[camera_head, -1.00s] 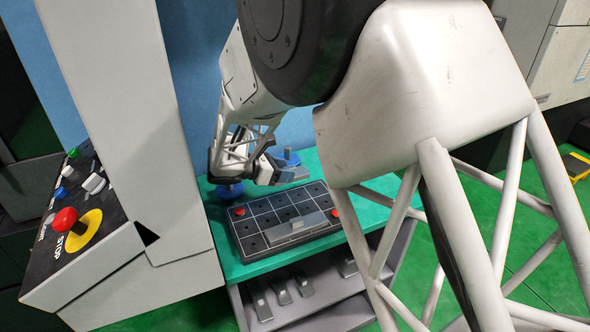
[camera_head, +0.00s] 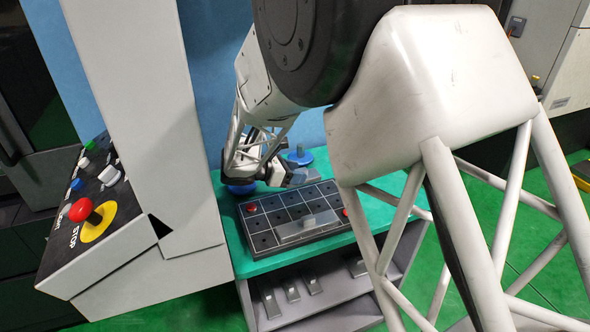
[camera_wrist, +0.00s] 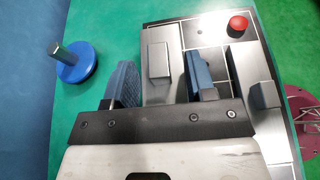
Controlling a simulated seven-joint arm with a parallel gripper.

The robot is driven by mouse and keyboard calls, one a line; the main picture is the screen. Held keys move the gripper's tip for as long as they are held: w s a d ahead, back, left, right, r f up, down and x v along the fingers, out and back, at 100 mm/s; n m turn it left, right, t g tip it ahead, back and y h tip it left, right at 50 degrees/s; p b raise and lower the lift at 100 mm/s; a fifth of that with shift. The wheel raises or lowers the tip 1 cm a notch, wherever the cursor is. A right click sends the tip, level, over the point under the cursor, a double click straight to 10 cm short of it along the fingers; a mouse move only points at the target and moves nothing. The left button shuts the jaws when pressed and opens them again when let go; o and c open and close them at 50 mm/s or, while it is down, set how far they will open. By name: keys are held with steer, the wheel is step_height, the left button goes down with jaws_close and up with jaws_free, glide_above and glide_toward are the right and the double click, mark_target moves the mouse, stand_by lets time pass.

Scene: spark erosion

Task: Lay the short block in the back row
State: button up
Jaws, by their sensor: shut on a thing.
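My gripper (camera_wrist: 160,82) is shut on a grey block (camera_wrist: 158,60) with a raised grip on top, held between its two blue fingers. In the head view, my gripper (camera_head: 292,180) is at the back edge of the dark gridded tray (camera_head: 262,256). The held block is over or at the tray's back row; the gap below it is unclear. A longer grey block (camera_head: 300,232) with a raised grip lies in the tray's front part. It also shows at the right in the wrist view (camera_wrist: 250,72).
The tray has red knobs (camera_head: 252,208) on its ends and lies on a green bench top (camera_head: 240,262). Blue round bases with posts (camera_head: 299,156) stand behind it. Several grey pieces (camera_head: 292,290) lie on the shelf below. A stop-button panel (camera_head: 92,215) is at left.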

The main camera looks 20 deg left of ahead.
steer(key=shift+f, duration=2.95)
steer(key=shift+f, duration=0.1)
steer(key=o, duration=1.2)
steer(key=shift+c, duration=0.2)
steer(key=shift+r, duration=5.5)
